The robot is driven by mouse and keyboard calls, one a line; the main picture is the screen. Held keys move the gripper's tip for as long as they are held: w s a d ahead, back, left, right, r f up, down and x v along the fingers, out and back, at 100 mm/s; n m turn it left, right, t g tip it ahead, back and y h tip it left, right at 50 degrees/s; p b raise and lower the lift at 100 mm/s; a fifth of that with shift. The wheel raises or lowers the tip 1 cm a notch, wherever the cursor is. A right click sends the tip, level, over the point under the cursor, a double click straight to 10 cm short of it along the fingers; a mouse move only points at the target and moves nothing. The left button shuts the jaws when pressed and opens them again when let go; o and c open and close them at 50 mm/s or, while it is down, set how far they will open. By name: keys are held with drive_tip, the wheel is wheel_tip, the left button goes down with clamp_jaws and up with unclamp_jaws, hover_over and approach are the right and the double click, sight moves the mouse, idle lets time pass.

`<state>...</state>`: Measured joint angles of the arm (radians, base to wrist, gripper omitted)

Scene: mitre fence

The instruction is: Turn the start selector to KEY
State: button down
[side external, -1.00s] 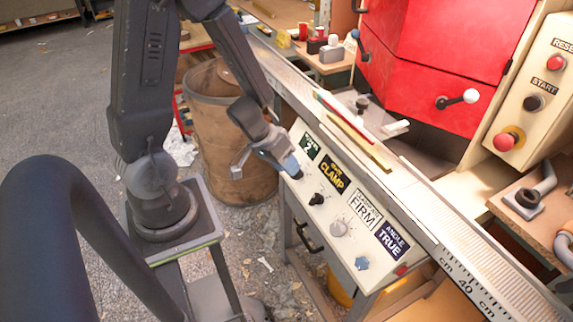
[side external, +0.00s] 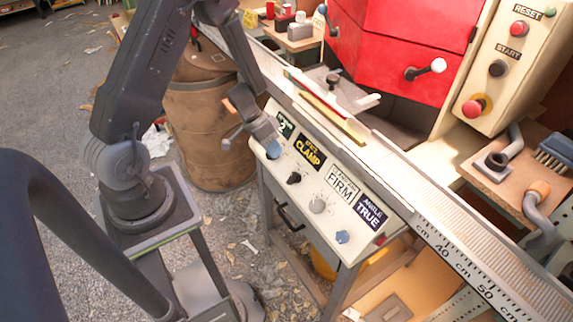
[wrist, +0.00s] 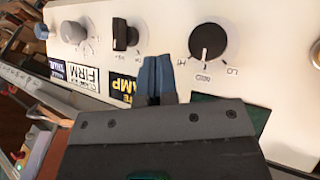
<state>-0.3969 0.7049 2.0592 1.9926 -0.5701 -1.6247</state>
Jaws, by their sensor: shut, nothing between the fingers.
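Under the START label, on the cream control box at right in the side view, is a small dark round control (side external: 498,68). Its setting and any KEY mark are too small to read. My gripper (side external: 271,146) is far from it, at the left end of the sloping cream panel, by the "2" sign. In the wrist view my gripper's blue fingers (wrist: 156,76) are shut and empty. They point at the panel between a black selector (wrist: 125,36) and a black dial knob (wrist: 208,42) marked HI and LO. I cannot tell whether the fingertips touch the panel.
The sloping panel (side external: 300,213) also carries a grey knob (side external: 317,205) and a blue knob (side external: 342,237). A long ruled fence (side external: 455,262) and the red machine hood (side external: 400,45) lie between my gripper and the START box. A red button (side external: 473,108) sits below START.

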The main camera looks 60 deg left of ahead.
sight(294, 178)
drive_tip(key=x, duration=0.3)
drive_tip(key=shift+d+f, duration=0.2)
drive_tip(key=shift+d+r, duration=0.25)
drive_tip(key=shift+d, duration=1.55)
drive_tip(key=shift+w, duration=0.1)
